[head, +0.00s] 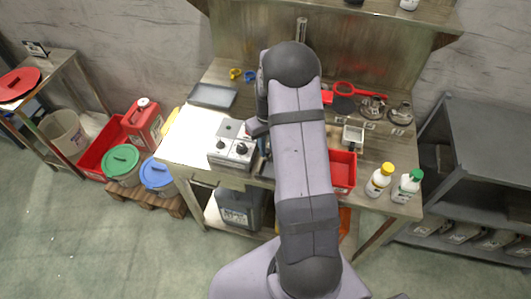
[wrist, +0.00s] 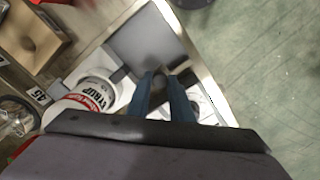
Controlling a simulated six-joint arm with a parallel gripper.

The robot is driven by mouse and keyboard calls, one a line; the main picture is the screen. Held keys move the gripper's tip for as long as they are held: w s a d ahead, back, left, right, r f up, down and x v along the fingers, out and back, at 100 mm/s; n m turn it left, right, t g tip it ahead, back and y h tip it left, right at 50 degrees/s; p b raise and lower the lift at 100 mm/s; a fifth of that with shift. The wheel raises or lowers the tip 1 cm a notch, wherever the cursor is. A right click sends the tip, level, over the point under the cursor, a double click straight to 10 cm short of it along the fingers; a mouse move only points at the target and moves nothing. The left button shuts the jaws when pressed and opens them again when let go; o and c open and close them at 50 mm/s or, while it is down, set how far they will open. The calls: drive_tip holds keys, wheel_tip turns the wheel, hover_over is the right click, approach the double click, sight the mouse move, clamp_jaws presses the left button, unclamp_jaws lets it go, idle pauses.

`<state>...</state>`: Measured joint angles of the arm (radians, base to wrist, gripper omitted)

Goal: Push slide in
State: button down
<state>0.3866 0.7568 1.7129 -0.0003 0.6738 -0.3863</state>
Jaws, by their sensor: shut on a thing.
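A light grey box-shaped device with dark knobs (head: 232,148) stands at the front of the bench in the head view. My gripper is mostly hidden behind my arm there. In the wrist view my gripper (wrist: 165,78) has two blue-grey fingers close around a small dark part, which is partly hidden between them. I cannot tell whether the gripped part is the slide, or how far in the slide sits.
In the head view, a red bin (head: 343,172) and two capped bottles (head: 379,181) are right of my arm. A dark tray (head: 212,96) lies at the back left.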

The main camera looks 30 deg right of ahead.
drive_tip(key=shift+w+d+r, duration=0.1)
drive_tip(key=shift+w+d, duration=0.3)
drive_tip(key=shift+w, duration=0.05)
drive_tip(key=c, duration=1.6)
unclamp_jaws()
drive_tip(key=shift+d, duration=0.1)
drive_tip(key=shift+s+a, duration=0.1)
drive_tip(key=shift+a, duration=0.1)
